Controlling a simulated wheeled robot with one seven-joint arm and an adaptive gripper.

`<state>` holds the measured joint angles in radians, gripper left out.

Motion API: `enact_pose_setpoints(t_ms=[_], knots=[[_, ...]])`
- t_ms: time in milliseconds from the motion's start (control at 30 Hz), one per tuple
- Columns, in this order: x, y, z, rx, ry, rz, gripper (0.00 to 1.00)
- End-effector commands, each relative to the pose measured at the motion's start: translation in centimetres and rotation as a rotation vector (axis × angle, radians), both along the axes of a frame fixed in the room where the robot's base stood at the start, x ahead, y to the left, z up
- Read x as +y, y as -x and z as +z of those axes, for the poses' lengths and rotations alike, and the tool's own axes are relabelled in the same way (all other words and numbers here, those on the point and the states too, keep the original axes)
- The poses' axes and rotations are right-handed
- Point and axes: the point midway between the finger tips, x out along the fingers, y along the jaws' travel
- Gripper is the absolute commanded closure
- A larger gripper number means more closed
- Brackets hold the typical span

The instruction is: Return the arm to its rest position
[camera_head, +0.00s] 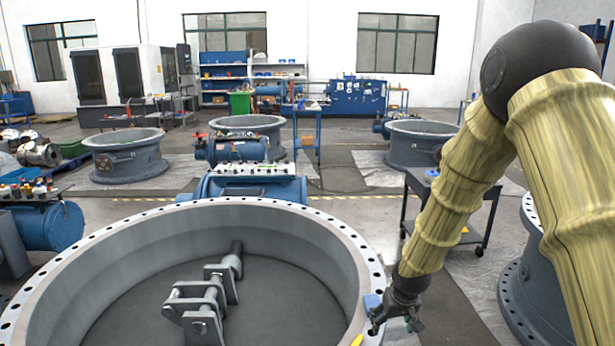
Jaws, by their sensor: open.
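My arm, in a yellowish sleeve, comes in from the right of the head view and bends at a dark round joint at the top. Its forearm slants down and left to my gripper (396,327), which is dark and points downward. The gripper is open, with nothing seen between its fingers. It appears beside the right rim of the large grey valve ring (360,262); I cannot tell whether it touches the rim. A small blue piece (372,301) shows just left of the gripper.
Inside the large ring is a metal linkage (205,298). A dark cart (485,212) stands behind my forearm. Another flanged ring (518,285) is at the right, partly hidden by my arm. More rings (128,158) and blue equipment (245,190) stand farther back.

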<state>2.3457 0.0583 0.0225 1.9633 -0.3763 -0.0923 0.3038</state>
Motion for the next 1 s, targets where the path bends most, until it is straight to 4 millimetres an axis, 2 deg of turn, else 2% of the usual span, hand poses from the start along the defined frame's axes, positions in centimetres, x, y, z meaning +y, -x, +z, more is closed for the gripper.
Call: enact_pose_setpoints(t_ms=[367,467,567,667,800,1000], knots=[[1.3,4.8,-6.3,0.049,-0.033,0.007,0.26],[1.5,6.8,-8.4,0.065,-0.044,0.005,0.26],[1.7,9.6,-11.0,0.089,-0.056,0.0,0.26],[1.9,13.4,-14.2,0.118,-0.068,-0.008,0.26],[2.0,19.9,-18.5,0.161,-0.077,-0.025,0.26],[1.7,29.6,-22.8,0.219,-0.069,-0.048,0.26]])
